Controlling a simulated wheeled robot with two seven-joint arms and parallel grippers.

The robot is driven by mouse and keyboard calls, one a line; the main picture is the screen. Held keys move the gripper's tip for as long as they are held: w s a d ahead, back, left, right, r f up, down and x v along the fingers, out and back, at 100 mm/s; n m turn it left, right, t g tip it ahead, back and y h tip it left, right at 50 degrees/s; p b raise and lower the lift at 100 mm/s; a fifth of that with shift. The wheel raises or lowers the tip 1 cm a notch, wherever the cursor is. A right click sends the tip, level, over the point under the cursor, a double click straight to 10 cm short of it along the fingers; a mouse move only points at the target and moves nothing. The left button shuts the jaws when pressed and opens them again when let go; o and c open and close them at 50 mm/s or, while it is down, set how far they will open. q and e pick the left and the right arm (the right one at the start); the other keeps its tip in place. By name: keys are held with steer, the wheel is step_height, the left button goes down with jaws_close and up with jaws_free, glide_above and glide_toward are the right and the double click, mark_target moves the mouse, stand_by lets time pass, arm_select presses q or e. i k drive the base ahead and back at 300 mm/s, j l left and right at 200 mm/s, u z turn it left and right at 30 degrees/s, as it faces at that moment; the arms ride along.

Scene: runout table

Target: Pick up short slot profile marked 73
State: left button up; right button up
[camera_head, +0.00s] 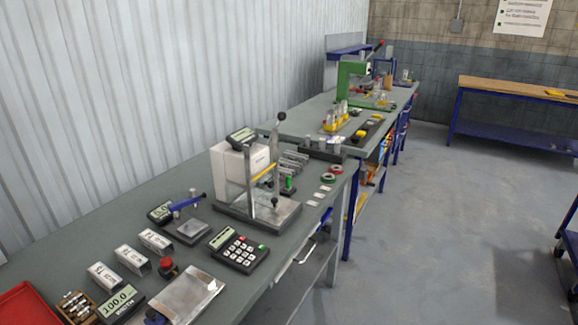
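Three short pale metal profiles with small dark marks on top lie in a slanting row at the front left of the near table (85,232). The nearest short profile (103,277) is by the scale display, the middle short profile (132,260) is beyond it, and the farthest short profile (157,241) is near the blue-handled device. The marks are too small to read, so I cannot tell which one is 73. Neither of my grippers is in view.
A red tray (28,305), a display reading 100.0 (121,303), a red-knobbed device (168,268), a metal plate (187,295) and a keypad (238,250) surround the profiles. A tall press stand (258,212) and more metal profiles (292,161) stand farther back.

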mark_target(283, 171)
steer(key=i+l+z, duration=0.1)
steer(key=z, duration=0.25)
steer(key=i+z, duration=0.1)
steer(key=z, duration=0.25)
steer(key=i+z, duration=0.1)
steer(key=z, duration=0.25)
steer(key=i, duration=5)
steer(key=i+u, duration=0.25)
steer(key=u, duration=0.15)
steer(key=i+l+u, duration=0.2)
steer(key=u, duration=0.15)
steer(key=i+l+u, duration=0.25)
steer(key=u, duration=3.55)
